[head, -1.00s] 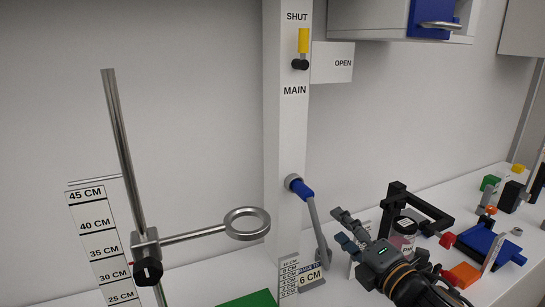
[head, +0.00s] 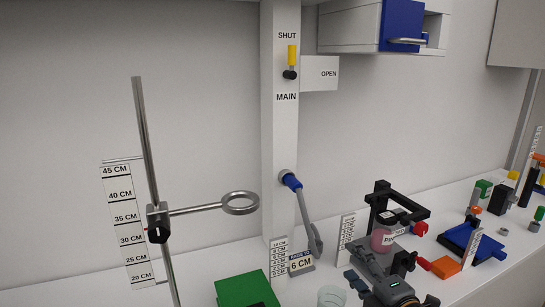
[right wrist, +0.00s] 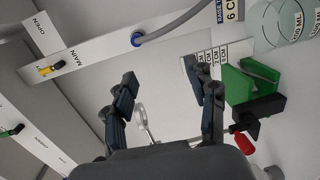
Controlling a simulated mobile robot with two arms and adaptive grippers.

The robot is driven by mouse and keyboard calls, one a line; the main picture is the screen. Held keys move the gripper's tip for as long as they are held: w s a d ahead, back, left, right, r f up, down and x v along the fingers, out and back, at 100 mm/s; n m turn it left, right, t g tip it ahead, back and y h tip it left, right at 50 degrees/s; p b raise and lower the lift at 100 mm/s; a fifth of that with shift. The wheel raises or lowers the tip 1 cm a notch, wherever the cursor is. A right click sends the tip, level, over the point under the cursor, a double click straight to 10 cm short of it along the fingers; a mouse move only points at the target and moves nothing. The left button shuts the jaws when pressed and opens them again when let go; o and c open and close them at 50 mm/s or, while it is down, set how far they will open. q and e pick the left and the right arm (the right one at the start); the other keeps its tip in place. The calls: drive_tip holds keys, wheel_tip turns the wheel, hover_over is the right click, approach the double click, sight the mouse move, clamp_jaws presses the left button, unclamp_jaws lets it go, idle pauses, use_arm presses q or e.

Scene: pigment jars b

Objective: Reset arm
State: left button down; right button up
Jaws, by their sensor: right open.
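My right gripper (head: 380,268) is low in the head view, with its fingers spread and nothing visible between them. It is in front of a jar with pink contents (head: 384,238) and a black stand (head: 412,213). In the right wrist view the open fingers (right wrist: 160,78) frame bare wall and a metal ring (right wrist: 140,116) farther off. A grey lever with a blue hub (head: 303,210) hangs from the white post (head: 281,130); the hub also shows in the right wrist view (right wrist: 137,40). My left gripper is not in view.
A ring stand (head: 158,222) and height scale (head: 125,222) stand at left. A green block (head: 245,288), a beaker (head: 332,296) and a 6 CM sign (head: 301,263) are at the front middle. Blue and orange fixtures (head: 472,241) crowd the right. A cabinet (head: 350,30) hangs above.

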drive_tip(key=s+d+f+m+g+h, duration=0.1)
drive_tip(key=s+f+m+g+h, duration=0.15)
drive_tip(key=s+f+m, duration=0.5)
drive_tip(key=s+d+f+m+g+h, duration=0.1)
drive_tip(key=s+f+m+g+h, duration=0.2)
drive_tip(key=f, duration=0.7)
drive_tip(key=s+d+f+m+g, duration=0.1)
drive_tip(key=s+f+m+g, duration=0.35)
drive_tip(key=s, duration=0.45)
drive_tip(key=s+d+f+m+g, duration=0.1)
drive_tip(key=s+f+m+g, duration=0.2)
drive_tip(key=s+f+m, duration=0.5)
drive_tip(key=s+f+n, duration=0.2)
drive_tip(key=f, duration=1)
drive_tip(key=s+f+n, duration=0.1)
drive_tip(key=s+f, duration=0.1)
drive_tip(key=f, duration=1)
drive_tip(key=s+d+f+g, duration=0.2)
drive_tip(key=s+f, duration=1.3)
drive_tip(key=s, duration=0.1)
drive_tip(key=shift+d+f, duration=0.3)
drive_tip(key=shift+d, duration=0.1)
